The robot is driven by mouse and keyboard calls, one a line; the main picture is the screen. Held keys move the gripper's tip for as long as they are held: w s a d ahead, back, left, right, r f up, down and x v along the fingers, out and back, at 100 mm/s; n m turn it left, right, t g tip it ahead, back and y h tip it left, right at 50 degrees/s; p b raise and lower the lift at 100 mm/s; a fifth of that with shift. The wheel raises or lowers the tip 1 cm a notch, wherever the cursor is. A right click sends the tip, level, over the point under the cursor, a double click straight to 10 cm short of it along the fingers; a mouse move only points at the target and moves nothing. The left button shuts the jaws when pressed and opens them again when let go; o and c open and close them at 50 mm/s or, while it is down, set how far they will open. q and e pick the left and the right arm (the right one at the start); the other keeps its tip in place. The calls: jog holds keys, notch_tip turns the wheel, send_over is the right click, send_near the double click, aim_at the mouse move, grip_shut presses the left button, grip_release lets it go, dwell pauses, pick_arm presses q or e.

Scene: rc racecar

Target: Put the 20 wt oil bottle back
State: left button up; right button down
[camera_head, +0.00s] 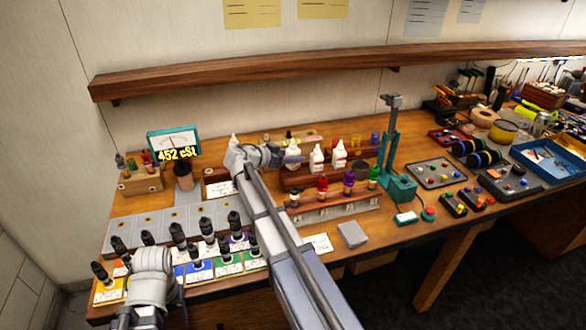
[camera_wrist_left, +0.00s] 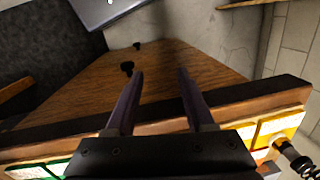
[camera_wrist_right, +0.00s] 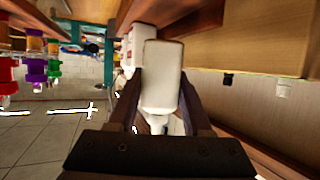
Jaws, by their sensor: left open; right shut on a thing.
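My right gripper (camera_wrist_right: 160,105) is shut on a white bottle (camera_wrist_right: 162,75) in the right wrist view. In the head view the held bottle (camera_head: 293,149) is at the left end of a row of white bottles over a reddish-brown wooden rack (camera_head: 296,183). I cannot read its label or tell whether it rests in the rack. Two more white bottles, one (camera_head: 317,159) and another (camera_head: 339,155), stand to its right. My left gripper (camera_wrist_left: 155,85) is open and empty near the table's front edge; its arm covers part of the front left in the head view.
A rack of small coloured bottles (camera_head: 335,203) stands in front of the wooden rack. A teal stand (camera_head: 398,185) is to the right. A display reading 452 cSt (camera_head: 174,145) is at the left. Several black-topped shocks on coloured cards line the front left. A shelf (camera_head: 300,70) hangs above.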

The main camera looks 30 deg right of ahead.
aim_at(288, 165)
notch_tip(288, 165, down, 4)
jog(key=b, duration=0.3)
jog(key=shift+r, duration=0.25)
jog(key=shift+c, duration=1.7)
grip_release()
jog(key=shift+r, duration=0.1)
jog(key=p+v, duration=0.4)
jog(key=v, duration=0.8)
